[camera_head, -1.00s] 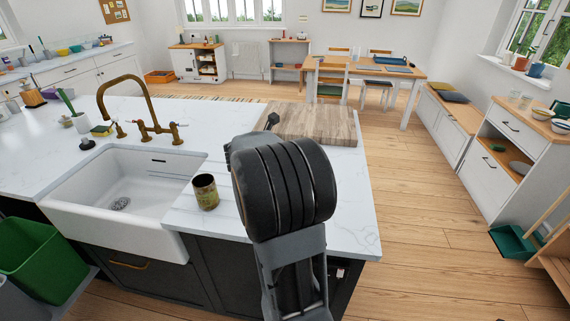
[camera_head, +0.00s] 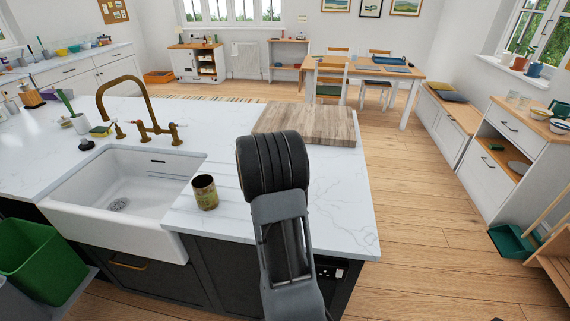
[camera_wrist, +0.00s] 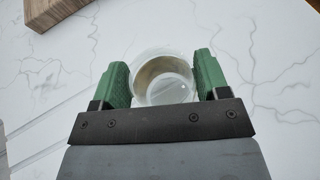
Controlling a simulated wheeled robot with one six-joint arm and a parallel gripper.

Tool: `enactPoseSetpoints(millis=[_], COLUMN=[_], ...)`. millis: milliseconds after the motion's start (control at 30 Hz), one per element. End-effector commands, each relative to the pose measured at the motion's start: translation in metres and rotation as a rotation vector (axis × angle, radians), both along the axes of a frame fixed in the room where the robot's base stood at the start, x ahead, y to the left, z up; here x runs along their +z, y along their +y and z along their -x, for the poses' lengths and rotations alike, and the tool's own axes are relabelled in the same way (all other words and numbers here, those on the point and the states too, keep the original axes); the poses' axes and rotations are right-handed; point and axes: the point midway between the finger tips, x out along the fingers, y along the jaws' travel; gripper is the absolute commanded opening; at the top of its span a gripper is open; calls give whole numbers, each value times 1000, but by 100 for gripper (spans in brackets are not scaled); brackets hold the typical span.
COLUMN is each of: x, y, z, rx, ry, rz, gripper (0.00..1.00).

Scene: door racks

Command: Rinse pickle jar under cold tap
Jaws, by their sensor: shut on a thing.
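My gripper (camera_wrist: 162,65) is shut on a clear, round glass jar (camera_wrist: 168,92), with one green finger on each side of it. I see the jar's pale rim and inside from above in the wrist view. In the head view my arm hides the gripper and the held jar. The white sink (camera_head: 121,197) is empty and lies left of my arm. A brass tap (camera_head: 124,80) with an arched spout and two handles (camera_head: 148,132) stands behind it. No running water shows.
An open, labelled brownish container (camera_head: 205,192) stands on the marble counter (camera_head: 325,205), between the sink and my arm. A wooden board (camera_head: 315,124) lies behind my arm. A black plug (camera_head: 86,145) and a sponge (camera_head: 101,131) lie by the tap.

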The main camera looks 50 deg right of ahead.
Motion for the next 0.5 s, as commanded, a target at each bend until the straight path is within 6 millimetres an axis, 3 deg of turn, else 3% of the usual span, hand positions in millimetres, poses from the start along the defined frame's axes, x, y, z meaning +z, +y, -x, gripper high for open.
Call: enactPoseSetpoints(millis=[367,400,500], x=[-4,-4,-3], y=[0,0,0], z=[0,0,0], rx=[0,0,0], ry=[-1,-1,0], rz=[1,0,0], gripper=[26,70,80])
